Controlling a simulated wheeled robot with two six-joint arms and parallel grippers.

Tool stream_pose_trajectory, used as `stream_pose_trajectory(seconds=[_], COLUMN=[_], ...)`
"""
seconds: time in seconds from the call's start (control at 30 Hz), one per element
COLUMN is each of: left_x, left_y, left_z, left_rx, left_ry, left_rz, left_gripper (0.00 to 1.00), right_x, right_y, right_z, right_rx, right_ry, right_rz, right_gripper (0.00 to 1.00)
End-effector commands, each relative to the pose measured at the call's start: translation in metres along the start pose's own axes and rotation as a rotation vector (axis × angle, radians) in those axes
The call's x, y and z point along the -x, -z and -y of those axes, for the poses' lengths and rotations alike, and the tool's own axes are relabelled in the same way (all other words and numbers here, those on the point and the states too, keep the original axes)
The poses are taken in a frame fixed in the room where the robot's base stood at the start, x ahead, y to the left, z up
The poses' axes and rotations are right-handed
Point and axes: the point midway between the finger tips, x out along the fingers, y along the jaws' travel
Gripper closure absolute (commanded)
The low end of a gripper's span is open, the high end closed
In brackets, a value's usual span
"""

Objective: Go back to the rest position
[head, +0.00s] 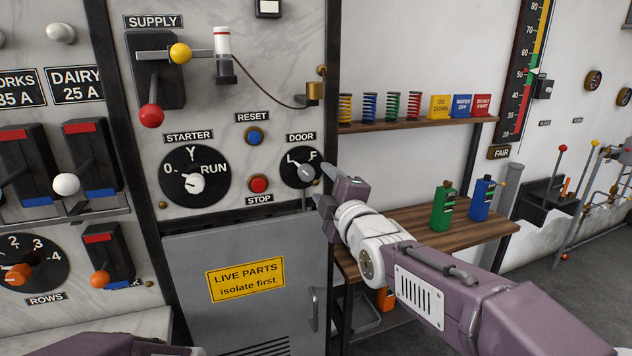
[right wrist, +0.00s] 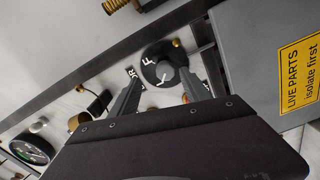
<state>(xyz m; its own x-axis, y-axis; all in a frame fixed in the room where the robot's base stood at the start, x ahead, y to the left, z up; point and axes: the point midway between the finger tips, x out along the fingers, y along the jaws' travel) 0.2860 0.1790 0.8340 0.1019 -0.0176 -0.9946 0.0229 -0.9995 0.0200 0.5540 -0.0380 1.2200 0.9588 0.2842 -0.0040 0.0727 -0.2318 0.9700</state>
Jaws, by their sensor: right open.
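My right gripper (head: 324,186) is at the marble panel, just right of and slightly below the black DOOR dial (head: 303,167). In the right wrist view its two fingers (right wrist: 160,84) are apart, with the dial (right wrist: 165,63) ahead between them and nothing held. The dial has a grey knob and the letters L and F. I cannot tell whether a finger touches the knob. My left gripper is not in view; a purple part of my own body shows at the bottom left of the head view.
Below the dial is a grey cabinet door (head: 190,290) with a yellow LIVE PARTS sign (head: 245,280). The red STOP button (head: 258,184) and STARTER dial (head: 195,176) are left of the gripper. A wooden bench (head: 410,222) with green and blue bottles stands behind my right arm.

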Motion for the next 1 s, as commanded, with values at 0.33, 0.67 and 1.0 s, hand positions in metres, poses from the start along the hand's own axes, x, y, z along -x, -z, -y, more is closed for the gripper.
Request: stream_pose_trajectory(seconds=[0.33, 0.67, 1.0], left_x=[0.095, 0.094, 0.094], left_y=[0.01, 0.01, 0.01], left_z=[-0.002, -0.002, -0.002], left_rx=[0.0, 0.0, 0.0], left_ry=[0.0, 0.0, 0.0], left_rz=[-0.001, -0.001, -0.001], left_gripper=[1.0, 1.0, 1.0], right_x=[0.131, 0.294, 0.296], right_y=[-0.141, -0.128, -0.127], right_z=[0.165, 0.27, 0.27], right_rx=[-0.582, -1.24, -1.301], right_ry=[0.637, 0.812, 0.77], right_rz=[0.612, 1.362, 1.416], right_gripper=[0.45, 0.45, 0.45])
